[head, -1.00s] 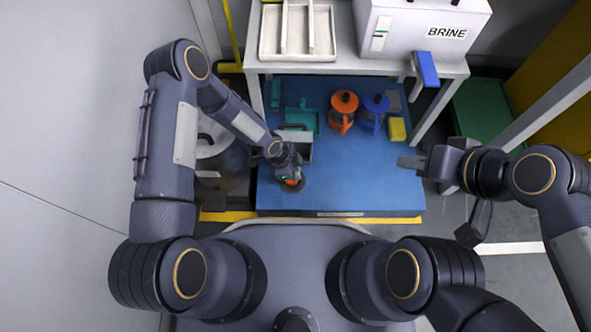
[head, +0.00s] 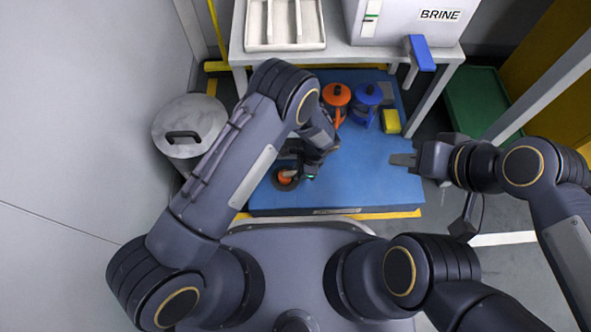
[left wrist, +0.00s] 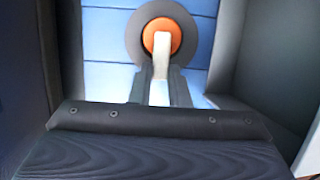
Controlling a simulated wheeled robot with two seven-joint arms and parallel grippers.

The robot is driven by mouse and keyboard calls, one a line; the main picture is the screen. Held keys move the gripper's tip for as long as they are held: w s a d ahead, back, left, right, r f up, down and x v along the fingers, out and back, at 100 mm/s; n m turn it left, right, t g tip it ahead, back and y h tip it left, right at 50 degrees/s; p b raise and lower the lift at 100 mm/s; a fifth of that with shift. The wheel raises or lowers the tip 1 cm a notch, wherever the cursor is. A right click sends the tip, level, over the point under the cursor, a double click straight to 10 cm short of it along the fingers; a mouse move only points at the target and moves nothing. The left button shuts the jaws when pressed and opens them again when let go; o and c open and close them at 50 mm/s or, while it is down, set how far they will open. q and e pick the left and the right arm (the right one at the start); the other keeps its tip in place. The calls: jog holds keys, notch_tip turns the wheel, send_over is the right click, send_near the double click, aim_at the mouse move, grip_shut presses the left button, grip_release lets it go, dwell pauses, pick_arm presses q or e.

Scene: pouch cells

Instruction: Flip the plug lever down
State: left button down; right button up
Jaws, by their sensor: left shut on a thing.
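The plug is an orange round cap (left wrist: 162,36) in a dark grey ring (left wrist: 133,38), set in the blue surface. In the left wrist view a pale lever (left wrist: 162,62) runs from the cap down between my left gripper's fingers (left wrist: 161,90). In the head view the plug (head: 285,177) shows just left of my left gripper (head: 303,172), which is shut on the lever. The lever's far end is hidden by the gripper. My right gripper (head: 403,160) is above the right edge of the blue surface, well away from the plug. Its opening is unclear.
The blue surface (head: 365,185) is clear right of the plug. An orange jug (head: 336,98), a blue jug (head: 367,98) and a yellow block (head: 391,121) stand behind. A shelf holds a white tray (head: 285,45) and a BRINE tank (head: 395,22). A lidded bin (head: 190,125) stands left.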

pick_arm(q)
jog(key=shift+d+f+y, duration=0.25)
jog(key=shift+f+y, duration=0.3)
jog(key=shift+y, duration=0.55)
jog(key=shift+f, duration=0.1)
jog(key=c, duration=1.4)
grip_release()
jog(key=shift+o, duration=0.2)
jog(key=p+v, duration=0.2)
jog(key=v, duration=0.6)
jog(key=shift+p, duration=0.4)
jog(key=shift+d+f, duration=0.1)
